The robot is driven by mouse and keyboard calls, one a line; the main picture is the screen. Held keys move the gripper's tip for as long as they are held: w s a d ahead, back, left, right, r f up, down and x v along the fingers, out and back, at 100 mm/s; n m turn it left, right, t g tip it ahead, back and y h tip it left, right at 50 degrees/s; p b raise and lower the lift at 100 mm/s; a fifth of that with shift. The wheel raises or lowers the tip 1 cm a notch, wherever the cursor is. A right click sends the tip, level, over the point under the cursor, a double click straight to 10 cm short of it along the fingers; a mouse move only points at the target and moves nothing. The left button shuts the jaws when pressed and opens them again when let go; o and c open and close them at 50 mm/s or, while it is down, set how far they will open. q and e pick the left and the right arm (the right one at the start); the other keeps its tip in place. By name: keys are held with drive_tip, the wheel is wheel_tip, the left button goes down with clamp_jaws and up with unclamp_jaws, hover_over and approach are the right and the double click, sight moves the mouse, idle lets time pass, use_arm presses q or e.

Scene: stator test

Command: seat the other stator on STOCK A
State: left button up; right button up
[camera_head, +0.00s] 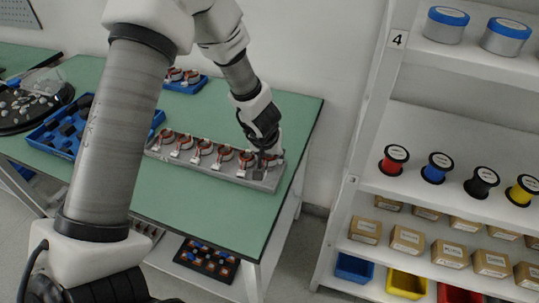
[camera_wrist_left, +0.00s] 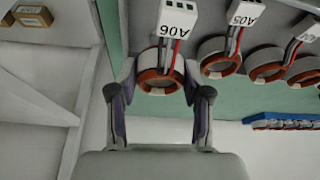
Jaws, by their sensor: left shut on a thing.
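A grey tray (camera_head: 222,176) on the green table holds a row of stators with copper-red windings and white connectors. My left gripper (camera_head: 265,152) is at the tray's right end. In the left wrist view its fingers (camera_wrist_left: 160,88) are shut on the stator labelled A06 (camera_wrist_left: 158,82), one on each side of the ring. The stator labelled A05 (camera_wrist_left: 219,57) sits beside it in the row. I cannot tell whether A06 is fully down on the tray. No STOCK A label is readable. My right gripper is not in view.
A blue tray (camera_head: 190,88) with more stators is at the table's back. A blue bin tray (camera_head: 48,141) and a dark round dish (camera_head: 20,124) lie at the left. A white shelf (camera_head: 345,185) with spools and boxes stands at the right. The table front (camera_head: 205,215) is clear.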

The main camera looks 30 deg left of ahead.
use_arm(q)
drive_tip(key=shift+d, duration=0.1)
drive_tip(key=shift+f+b, duration=0.8)
drive_tip(key=shift+f, duration=0.25)
drive_tip(key=o, duration=1.1)
drive_tip(key=shift+r, duration=0.1)
drive_tip(key=shift+r+p, duration=2.45)
drive_tip(key=shift+p, duration=0.55)
